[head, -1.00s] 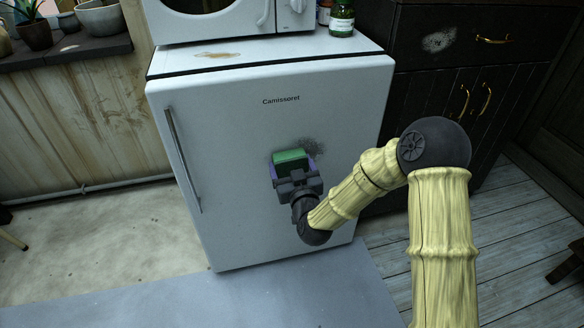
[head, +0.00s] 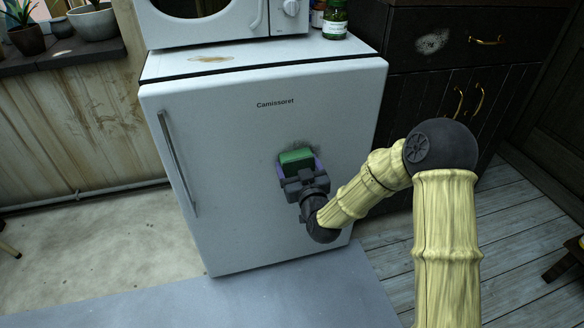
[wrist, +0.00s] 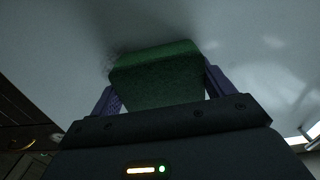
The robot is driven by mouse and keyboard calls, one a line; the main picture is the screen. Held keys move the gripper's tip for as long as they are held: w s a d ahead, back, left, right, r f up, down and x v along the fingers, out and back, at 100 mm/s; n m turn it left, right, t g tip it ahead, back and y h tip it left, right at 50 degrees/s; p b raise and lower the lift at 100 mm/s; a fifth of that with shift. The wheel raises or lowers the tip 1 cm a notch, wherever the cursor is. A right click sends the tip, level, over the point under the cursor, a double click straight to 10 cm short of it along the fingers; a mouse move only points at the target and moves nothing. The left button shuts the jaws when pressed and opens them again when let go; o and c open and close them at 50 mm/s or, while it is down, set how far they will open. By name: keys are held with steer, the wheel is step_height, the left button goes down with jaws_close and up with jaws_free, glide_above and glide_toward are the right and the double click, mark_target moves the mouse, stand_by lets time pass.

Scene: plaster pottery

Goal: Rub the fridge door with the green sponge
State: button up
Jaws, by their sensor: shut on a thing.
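The white fridge (head: 235,200) stands in the middle of the head view, its door facing me. A dark grey smudge (head: 300,146) shows on the door just above the sponge; part of it may be hidden behind the sponge. My gripper (head: 298,170) is shut on the green sponge (head: 297,157), right at the door. In the wrist view the sponge (wrist: 155,78) sits between the two purple fingers, and its far edge appears to meet the white door surface (wrist: 230,30). A faint dark patch lies on the door left of the sponge there.
The door's long handle (head: 178,160) runs down its left side. A microwave (head: 215,20) and a green jar (head: 335,18) stand on the fridge top, which has a brown stain (head: 210,58). A dark cabinet (head: 440,85) stands close on the right.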

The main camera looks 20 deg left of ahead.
mark_target(313, 167)
steer(key=shift+d, duration=0.25)
steer(key=shift+w+d, duration=0.6)
steer(key=shift+d, duration=0.15)
steer(key=shift+w+d, duration=0.55)
steer(key=shift+d, duration=0.2)
steer(key=shift+w+d, duration=0.5)
steer(key=shift+d, duration=0.35)
steer(key=shift+w+d, duration=0.5)
steer(key=shift+d, duration=0.35)
steer(key=shift+a+r+b, duration=0.1)
steer(key=shift+a+b, duration=0.1)
steer(key=shift+b, duration=0.15)
steer(key=shift+s+a+b, duration=0.2)
steer(key=shift+s+a, duration=0.35)
steer(key=shift+a, duration=0.25)
steer(key=shift+s+a+b, duration=0.15)
steer(key=shift+s+a, duration=0.35)
steer(key=shift+a, duration=0.25)
